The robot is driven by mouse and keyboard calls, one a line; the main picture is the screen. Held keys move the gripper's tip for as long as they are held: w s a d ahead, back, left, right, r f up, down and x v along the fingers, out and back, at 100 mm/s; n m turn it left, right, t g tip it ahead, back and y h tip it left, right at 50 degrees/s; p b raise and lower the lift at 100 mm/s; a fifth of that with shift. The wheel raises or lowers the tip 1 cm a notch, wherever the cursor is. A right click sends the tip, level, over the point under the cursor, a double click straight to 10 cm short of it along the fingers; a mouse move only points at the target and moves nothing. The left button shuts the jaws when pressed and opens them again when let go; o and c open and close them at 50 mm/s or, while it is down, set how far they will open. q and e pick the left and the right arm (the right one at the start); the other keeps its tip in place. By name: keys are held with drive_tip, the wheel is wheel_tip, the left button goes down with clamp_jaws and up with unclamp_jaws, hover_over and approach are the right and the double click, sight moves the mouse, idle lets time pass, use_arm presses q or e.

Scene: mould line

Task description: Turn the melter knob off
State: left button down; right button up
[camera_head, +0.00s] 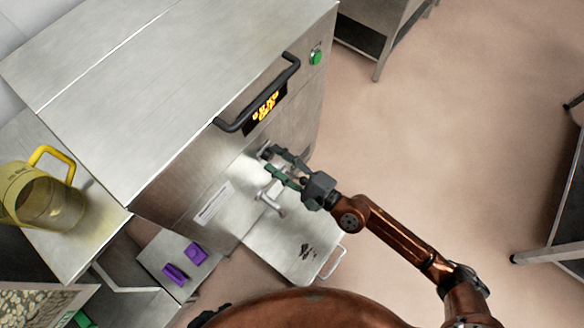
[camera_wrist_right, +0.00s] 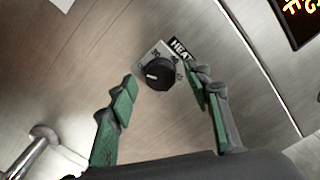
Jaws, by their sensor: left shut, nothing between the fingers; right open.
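The melter (camera_head: 190,100) is a large brushed-steel cabinet. Its black round knob (camera_wrist_right: 158,73) sits on a small plate marked HEAT with numbers around it. A white mark on the knob points to the left in the right wrist view. My right gripper (camera_wrist_right: 161,80), with green finger pads, is open and faces the front panel. The knob shows between its fingertips, and I cannot tell whether they touch it. In the head view, my right gripper (camera_head: 270,162) is at the melter's front and hides the knob. I cannot make out my left gripper.
A black handle (camera_head: 258,95), a lit orange display (camera_head: 265,108) and a green button (camera_head: 316,57) are on the melter. A metal spout (camera_head: 270,202) is below my gripper, above a steel tray (camera_head: 300,240). A yellow jug (camera_head: 40,195) stands left.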

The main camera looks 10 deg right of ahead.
drive_tip(key=v, duration=1.1)
drive_tip(key=shift+s+d, duration=0.15)
